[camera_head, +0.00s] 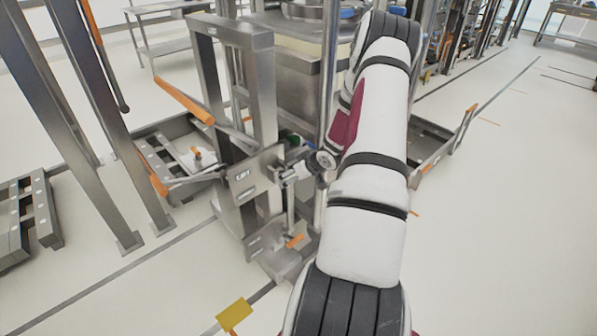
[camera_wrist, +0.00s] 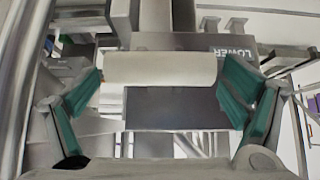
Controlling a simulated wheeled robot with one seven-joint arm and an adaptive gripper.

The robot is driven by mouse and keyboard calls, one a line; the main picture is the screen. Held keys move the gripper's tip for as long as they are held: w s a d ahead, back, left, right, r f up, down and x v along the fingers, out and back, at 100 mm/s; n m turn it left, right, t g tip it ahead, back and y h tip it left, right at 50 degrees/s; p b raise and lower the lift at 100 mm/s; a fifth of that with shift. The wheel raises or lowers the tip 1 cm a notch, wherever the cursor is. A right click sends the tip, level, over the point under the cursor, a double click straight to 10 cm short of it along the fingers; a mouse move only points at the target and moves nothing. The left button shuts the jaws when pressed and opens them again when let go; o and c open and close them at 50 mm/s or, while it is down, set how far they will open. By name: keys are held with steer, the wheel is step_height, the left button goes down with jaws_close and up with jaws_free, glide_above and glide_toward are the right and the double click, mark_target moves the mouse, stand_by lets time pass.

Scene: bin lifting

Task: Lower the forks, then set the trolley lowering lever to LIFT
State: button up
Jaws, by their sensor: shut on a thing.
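The steel trolley (camera_head: 262,95) stands upright in the middle of the head view. A plate marked LIFT (camera_head: 243,176) is on its near side. In the wrist view a dark plate marked LOWER (camera_wrist: 233,53) shows upside down. My gripper (camera_head: 285,172) is at the trolley beside the LIFT plate. In the wrist view, my gripper's green-padded fingers (camera_wrist: 162,85) are shut on the two ends of a pale cylindrical grip, which looks like the lever's handle (camera_wrist: 160,67). The lever's own setting cannot be told. My arm and gripper hide part of the trolley in the head view.
An orange-gripped bar (camera_head: 185,101) juts left from the trolley. Low steel frames lie left (camera_head: 36,208) and right (camera_head: 432,145). A yellow plate (camera_head: 233,315) is near the front. Steel posts (camera_head: 85,110) stand at left.

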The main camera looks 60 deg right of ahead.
steer(key=shift+w+d+r+p, duration=0.1)
steer(key=shift+w+r+p, duration=0.25)
steer(key=shift+r+p, duration=0.25)
steer(key=shift+w, duration=0.1)
steer(key=o, duration=1.4)
steer(key=v, duration=1.2)
